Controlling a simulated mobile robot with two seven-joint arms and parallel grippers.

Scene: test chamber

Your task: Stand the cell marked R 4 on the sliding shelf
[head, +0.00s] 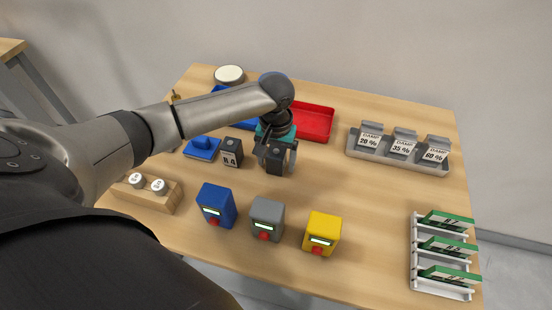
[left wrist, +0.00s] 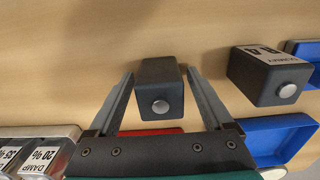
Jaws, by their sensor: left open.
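A dark cell (head: 232,152) stands on the table with a white label that seems to read R 4. It shows in the left wrist view (left wrist: 268,75), at right, outside the fingers. A second dark cell (left wrist: 159,90) stands between the spread fingers of my left gripper (left wrist: 160,100), with a gap on each side; no label shows on it. In the head view my left gripper (head: 276,160) is over this second cell (head: 275,162), right of the labelled one. The jaws are open. I cannot pick out a sliding shelf. My right gripper is not in view.
A red tray (head: 318,122) and a blue tray lie behind the gripper. Blue (head: 215,204), grey (head: 267,217) and yellow (head: 323,232) boxes stand in front. DAMP blocks fill a grey tray (head: 400,159); a white rack (head: 420,270) is at right. The table's middle right is clear.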

